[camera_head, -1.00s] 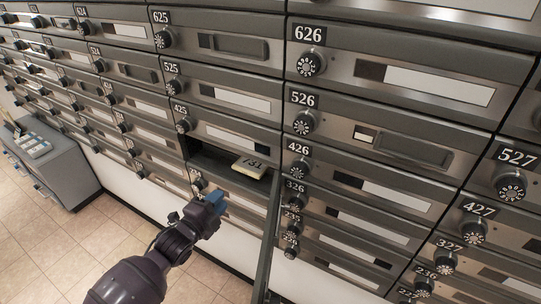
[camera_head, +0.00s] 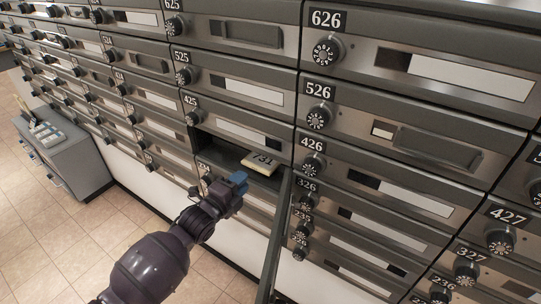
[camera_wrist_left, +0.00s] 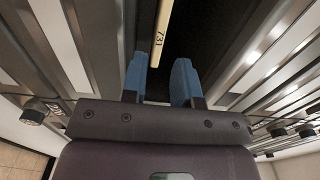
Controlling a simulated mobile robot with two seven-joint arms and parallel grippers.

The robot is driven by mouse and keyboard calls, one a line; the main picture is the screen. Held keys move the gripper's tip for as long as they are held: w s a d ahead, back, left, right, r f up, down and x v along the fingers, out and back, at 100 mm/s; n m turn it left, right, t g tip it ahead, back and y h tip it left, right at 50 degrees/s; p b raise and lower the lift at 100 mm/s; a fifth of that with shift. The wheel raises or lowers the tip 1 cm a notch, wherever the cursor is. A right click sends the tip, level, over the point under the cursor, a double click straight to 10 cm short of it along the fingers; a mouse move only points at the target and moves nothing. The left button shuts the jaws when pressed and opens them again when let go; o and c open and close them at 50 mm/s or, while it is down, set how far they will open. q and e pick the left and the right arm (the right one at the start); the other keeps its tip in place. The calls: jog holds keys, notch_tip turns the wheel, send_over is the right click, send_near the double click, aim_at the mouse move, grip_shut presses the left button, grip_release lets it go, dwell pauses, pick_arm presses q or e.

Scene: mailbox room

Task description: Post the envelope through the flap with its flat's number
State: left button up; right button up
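The cream envelope (camera_head: 261,162), numbered 731, lies in an open mailbox compartment below box 425, with its near end at the opening. It also shows in the left wrist view (camera_wrist_left: 163,35) as a narrow strip, seen nearly edge-on, ahead of the fingers. My left gripper (camera_head: 239,181), with blue fingertips, is just in front of and below the opening, apart from the envelope. In the left wrist view the two blue fingers (camera_wrist_left: 161,80) are spread with a gap and nothing between them. My right gripper is out of view. No flap numbered 731 is readable.
The opened compartment's door (camera_head: 274,240) hangs out to the right of my left gripper. Rows of closed numbered boxes, such as 526 (camera_head: 400,135), fill the wall. A grey cabinet (camera_head: 65,150) with a keypad-like object stands at left. Tiled floor (camera_head: 100,235) is clear.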

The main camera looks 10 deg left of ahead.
aim_at(254, 169)
pick_arm(q)
jog(key=shift+b+x, duration=0.8)
jog(key=shift+x, duration=2.35)
jog(key=shift+w+d, duration=0.15)
jog(key=shift+w, duration=0.25)
jog(key=c, duration=0.4)
grip_shut()
